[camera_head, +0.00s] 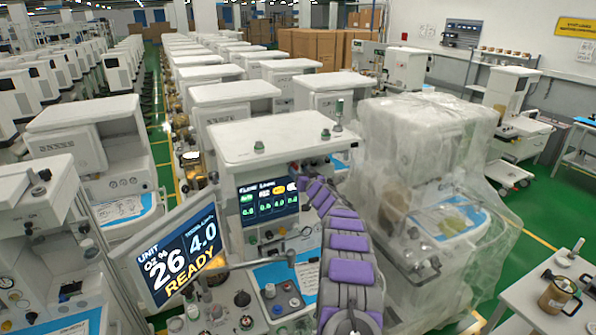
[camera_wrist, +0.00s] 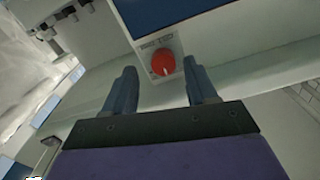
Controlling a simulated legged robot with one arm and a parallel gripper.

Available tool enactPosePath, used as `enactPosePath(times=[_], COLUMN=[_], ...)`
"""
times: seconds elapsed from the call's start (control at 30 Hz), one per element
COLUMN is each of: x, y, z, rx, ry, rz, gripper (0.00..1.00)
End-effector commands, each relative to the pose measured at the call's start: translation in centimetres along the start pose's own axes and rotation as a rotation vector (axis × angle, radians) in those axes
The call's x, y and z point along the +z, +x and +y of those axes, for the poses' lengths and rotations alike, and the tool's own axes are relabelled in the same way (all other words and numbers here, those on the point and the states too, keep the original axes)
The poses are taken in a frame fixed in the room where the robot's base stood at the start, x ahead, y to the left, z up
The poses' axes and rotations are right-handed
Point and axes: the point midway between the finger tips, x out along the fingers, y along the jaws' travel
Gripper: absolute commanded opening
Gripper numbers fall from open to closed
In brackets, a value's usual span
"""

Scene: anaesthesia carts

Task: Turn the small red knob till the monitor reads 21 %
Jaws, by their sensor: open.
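The small red knob (camera_wrist: 163,62) shows in the wrist view on a pale panel, just below a dark blue area. It is round, with a pale mark at its lower edge and a small label above it. My gripper (camera_wrist: 158,75) is open, its two dark fingers on either side of the knob in the picture. I see no contact, and cannot tell the depth gap. In the head view the tilted monitor (camera_head: 172,258) reads O2 26 %, 4.0 and READY. I cannot make out my fingers in the head view.
A cart (camera_head: 268,139) with a second screen (camera_head: 268,198) stands ahead, partly behind my purple-padded arm. A plastic-wrapped cart (camera_head: 425,150) stands close on the right. Several knobs fill the worktop near the monitor. Green floor (camera_head: 540,200) is open at the right.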

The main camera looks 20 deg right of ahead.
Motion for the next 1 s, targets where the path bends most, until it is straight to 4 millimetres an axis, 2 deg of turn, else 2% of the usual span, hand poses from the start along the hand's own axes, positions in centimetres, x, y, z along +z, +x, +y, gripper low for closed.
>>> enactPosePath(times=[0.2, 0.6, 1.0], x=[-0.11, -0.02, 0.0], y=[0.9, 1.12, 1.11], z=[-0.11, -0.2, -0.14], rx=[-0.002, -0.002, -0.002], ry=[0.002, 0.004, 0.005], rz=[0.003, 0.003, 0.003], gripper=[0.57, 0.56, 0.18])
